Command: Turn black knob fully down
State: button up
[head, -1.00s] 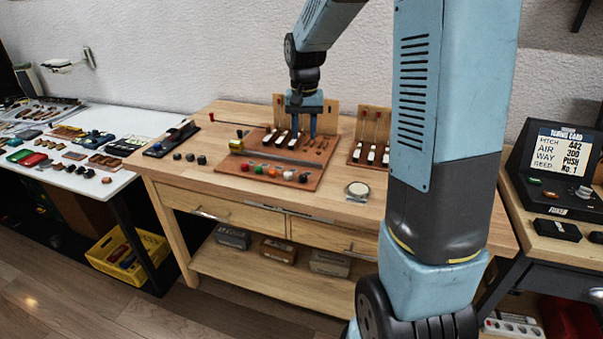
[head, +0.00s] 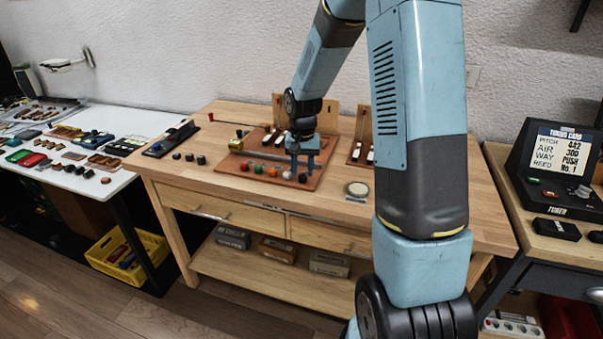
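A brown board (head: 232,170) on the wooden bench holds a front row of small round knobs in several colours. The black knob (head: 303,178) is at the right end of this row. My gripper (head: 302,171) points down over that right end, with its two blue fingers apart. The black knob shows just below and between the fingertips. I cannot tell whether the fingers touch it or which way it is turned. No thing shows in the grip.
More dark knobs (head: 189,157) lie on the bench. A round silver-rimmed disc (head: 357,189) lies to the right.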

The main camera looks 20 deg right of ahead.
jog(key=shift+f, duration=0.95)
jog(key=shift+c, duration=0.5)
grip_shut()
